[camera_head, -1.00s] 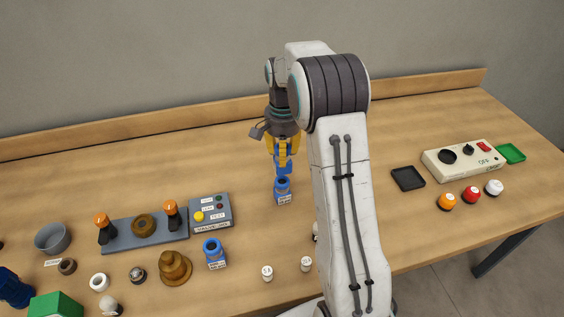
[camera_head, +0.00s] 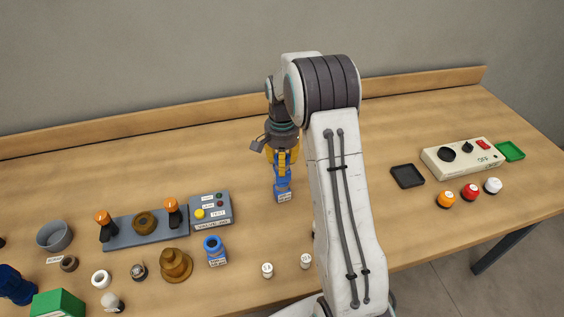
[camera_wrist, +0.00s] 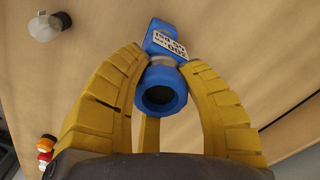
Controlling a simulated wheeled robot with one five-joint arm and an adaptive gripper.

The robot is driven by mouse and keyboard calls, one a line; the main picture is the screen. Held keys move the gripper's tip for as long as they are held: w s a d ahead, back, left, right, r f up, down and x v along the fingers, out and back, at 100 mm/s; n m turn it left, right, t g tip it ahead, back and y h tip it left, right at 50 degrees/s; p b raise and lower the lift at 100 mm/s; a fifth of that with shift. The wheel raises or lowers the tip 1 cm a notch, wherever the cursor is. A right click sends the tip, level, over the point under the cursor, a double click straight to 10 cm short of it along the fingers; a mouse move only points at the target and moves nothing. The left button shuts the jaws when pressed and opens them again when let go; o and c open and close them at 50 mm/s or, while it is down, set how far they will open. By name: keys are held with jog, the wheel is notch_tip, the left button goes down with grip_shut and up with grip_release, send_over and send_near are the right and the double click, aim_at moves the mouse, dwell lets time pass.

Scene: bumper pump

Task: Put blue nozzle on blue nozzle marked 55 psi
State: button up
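My gripper (camera_head: 284,166), with yellow fingers, is shut on a blue nozzle, over the table's middle. In the wrist view the held blue nozzle (camera_wrist: 160,92) sits between the fingertips, its round dark opening facing the camera. In the head view a blue nozzle with a white label (camera_head: 284,192) stands upright directly below the gripper. The held one appears in line with it and very close or touching; I cannot tell if they are joined. Its label also shows in the wrist view (camera_wrist: 170,44), upside down and not clearly readable. The fingers partly hide the held nozzle.
Another labelled blue nozzle (camera_head: 215,251) stands front left, beside a brown stepped piece (camera_head: 175,265) and a grey test box (camera_head: 210,209). Small white caps (camera_head: 267,270) lie in front. A black tray (camera_head: 407,176) and a cream control box (camera_head: 462,158) are at right.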

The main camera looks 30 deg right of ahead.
jog(key=o, duration=0.5)
jog(key=shift+c, duration=0.2)
notch_tip(320, 180, up, 12)
jog(key=shift+f, duration=0.2)
jog(key=s+a+r+n+t, duration=0.1)
jog(key=s+a+r+n, duration=0.25)
jog(key=s, duration=0.35)
jog(key=s+a+r+n+t, duration=0.1)
jog(key=s+a+r+n, duration=0.2)
jog(key=s, duration=0.4)
jog(key=s+a+f+n+t, duration=0.1)
jog(key=s+a+n, duration=0.1)
jog(key=s, duration=0.4)
jog(key=s+a+f+n+t, duration=0.1)
jog(key=s+n, duration=0.1)
jog(key=s, duration=0.5)
jog(key=shift+s+a+f+n+t, duration=0.2)
jog(key=shift+a+f+n+t, duration=0.1)
jog(key=shift+a+n, duration=0.1)
